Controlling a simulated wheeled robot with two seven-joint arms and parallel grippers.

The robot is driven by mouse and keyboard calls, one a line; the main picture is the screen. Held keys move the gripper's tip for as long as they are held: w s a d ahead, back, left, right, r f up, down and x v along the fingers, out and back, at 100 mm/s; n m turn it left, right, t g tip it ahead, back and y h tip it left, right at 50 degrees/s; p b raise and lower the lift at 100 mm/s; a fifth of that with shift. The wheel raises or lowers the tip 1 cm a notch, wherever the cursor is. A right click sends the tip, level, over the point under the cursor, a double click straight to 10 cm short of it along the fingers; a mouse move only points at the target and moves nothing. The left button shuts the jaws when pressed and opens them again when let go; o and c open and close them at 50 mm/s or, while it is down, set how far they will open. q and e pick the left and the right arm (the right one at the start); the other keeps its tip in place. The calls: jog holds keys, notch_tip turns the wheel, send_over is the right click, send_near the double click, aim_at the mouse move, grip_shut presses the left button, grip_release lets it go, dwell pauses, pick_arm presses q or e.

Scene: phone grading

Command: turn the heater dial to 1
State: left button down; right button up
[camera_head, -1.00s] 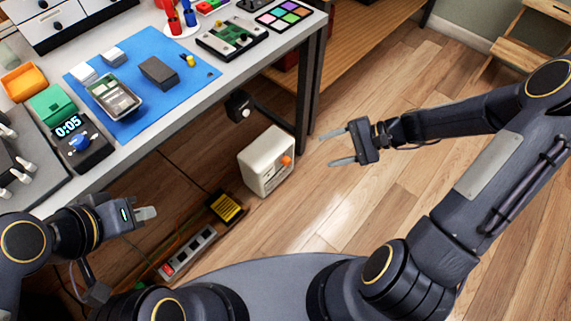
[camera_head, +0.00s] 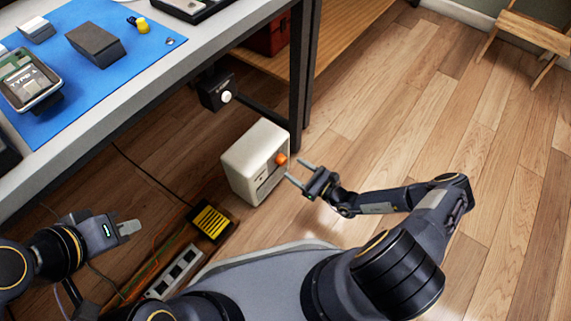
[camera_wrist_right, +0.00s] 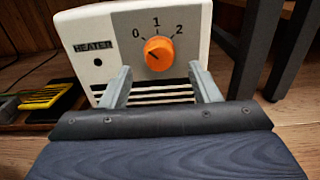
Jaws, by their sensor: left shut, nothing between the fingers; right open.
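The heater (camera_head: 243,160) is a cream box on the floor under the table's edge, with an orange dial (camera_head: 281,159) on its front. In the right wrist view the heater (camera_wrist_right: 90,28) faces me, and its orange dial (camera_wrist_right: 159,52) sits below the marks 0, 1 and 2. A small dark mark shows on the dial, but I cannot tell surely which number it points to. My right gripper (camera_head: 295,170) is open, its fingers pointing at the dial from just in front, one to each side in the wrist view (camera_wrist_right: 159,70). My left gripper (camera_head: 130,228) is shut and empty, far left.
A table leg (camera_head: 301,70) stands right behind the heater. A black box with a white knob (camera_head: 227,97) hangs under the table. A yellow-and-black box (camera_head: 211,220) and a power strip (camera_head: 176,270) lie left of the heater.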

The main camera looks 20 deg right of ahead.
aim_at(285, 163)
jog(key=b+x, duration=0.1)
jog(key=x, duration=0.4)
jog(key=shift+s, duration=0.1)
jog(key=shift+c, duration=0.2)
jog(key=c, duration=0.9)
